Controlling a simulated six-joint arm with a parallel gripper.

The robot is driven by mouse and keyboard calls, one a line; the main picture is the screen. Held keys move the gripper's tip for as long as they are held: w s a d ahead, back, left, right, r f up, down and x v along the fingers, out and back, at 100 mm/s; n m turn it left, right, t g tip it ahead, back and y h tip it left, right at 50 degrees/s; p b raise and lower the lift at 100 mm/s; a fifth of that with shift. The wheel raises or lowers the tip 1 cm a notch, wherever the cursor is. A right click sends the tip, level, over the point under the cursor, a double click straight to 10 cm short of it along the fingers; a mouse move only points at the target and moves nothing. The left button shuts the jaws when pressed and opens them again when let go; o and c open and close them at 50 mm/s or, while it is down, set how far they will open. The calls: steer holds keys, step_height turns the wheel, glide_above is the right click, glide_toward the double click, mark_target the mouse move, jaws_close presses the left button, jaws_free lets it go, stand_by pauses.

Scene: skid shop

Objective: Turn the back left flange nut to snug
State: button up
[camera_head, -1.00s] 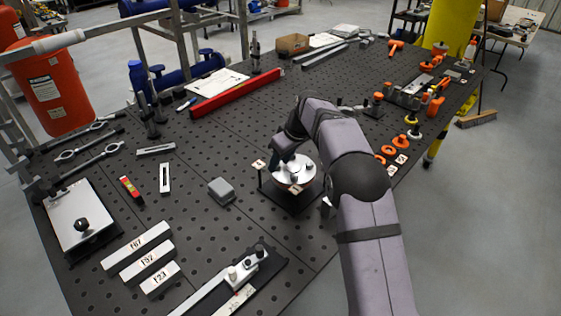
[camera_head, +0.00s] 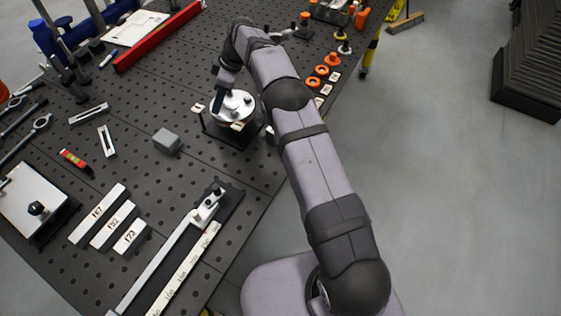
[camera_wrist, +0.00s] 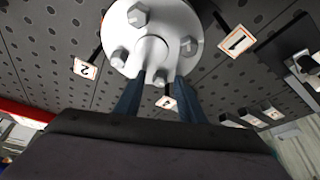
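The round white flange (camera_head: 232,107) stands on a dark base on the perforated table, and its face fills the top of the wrist view (camera_wrist: 195,20). Grey hex nuts sit around its raised hub (camera_wrist: 152,48): one at the top (camera_wrist: 138,14), one at the right (camera_wrist: 188,46), one at the left (camera_wrist: 119,57). A further nut (camera_wrist: 159,79) shows near the rim between my fingertips. My gripper (camera_wrist: 160,82) has its two blue fingers apart, with a gap visible beside that nut. In the head view my gripper (camera_head: 216,102) is over the flange's left side and partly hides it.
Numbered tags 1 (camera_wrist: 236,40) and 2 (camera_wrist: 85,68) stand beside the flange. A grey block (camera_head: 167,141) lies to its left. Labelled bars (camera_head: 115,220) and a long clamp rail (camera_head: 160,262) lie nearer the front. Orange rings (camera_head: 318,82) are at the right edge.

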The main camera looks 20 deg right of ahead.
steer(key=shift+r+n+p, duration=0.15)
steer(key=shift+n+p, duration=0.35)
steer(key=shift+p, duration=0.45)
steer(key=shift+w+d, duration=0.1)
steer(key=s+d+r+m+b, duration=0.3)
steer(key=s+d+r+b, duration=0.1)
steer(key=d+r, duration=0.1)
steer(key=shift+s+r+m+g+h, duration=0.2)
steer(key=shift+s+m+g+h, duration=0.1)
steer(key=shift+s+m+h, duration=0.1)
steer(key=s+d+f+m+h+b, duration=0.1)
steer(key=s+d+f+m+b, duration=0.1)
steer(key=s, duration=0.6)
steer(key=s+d+f+m+b, duration=0.1)
steer(key=s+d+f+m, duration=0.1)
steer(key=s, duration=0.6)
steer(key=s+d+f+m+h+b, duration=0.1)
steer(key=s+f+m, duration=0.3)
steer(key=s, duration=0.4)
steer(key=shift+d+m+g+h+b, duration=0.35)
steer(key=shift+d+b, duration=0.2)
steer(key=shift+b, duration=0.3)
